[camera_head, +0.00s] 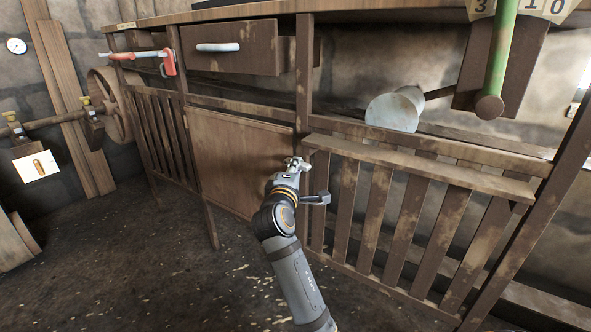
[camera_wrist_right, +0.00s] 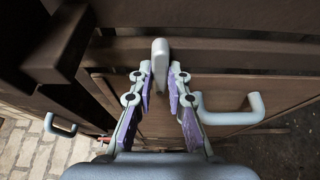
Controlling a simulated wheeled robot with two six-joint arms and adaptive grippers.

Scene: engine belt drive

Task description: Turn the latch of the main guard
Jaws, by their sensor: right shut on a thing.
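The latch (camera_wrist_right: 159,52) is a pale upright lever, in the right wrist view between the fingertips of my right gripper (camera_wrist_right: 163,82). My right gripper also shows in the head view (camera_head: 297,163), at the post between a plain brown panel and a slatted guard. Its purple-padded fingers are shut on the latch. The brown panel (camera_head: 235,155), which looks like the main guard, stands closed in its frame. A grey handle (camera_wrist_right: 232,112) shows just right of the fingers in the wrist view. In the head view the gripper hides the latch. My left gripper is not in view.
The slatted guard (camera_head: 412,210) stands right of my right arm. Above the panel is a drawer (camera_head: 232,60) with a pale handle. A red-handled lever (camera_head: 167,62) is at upper left, and a green rod (camera_head: 499,50) hangs at upper right. The floor in front is clear.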

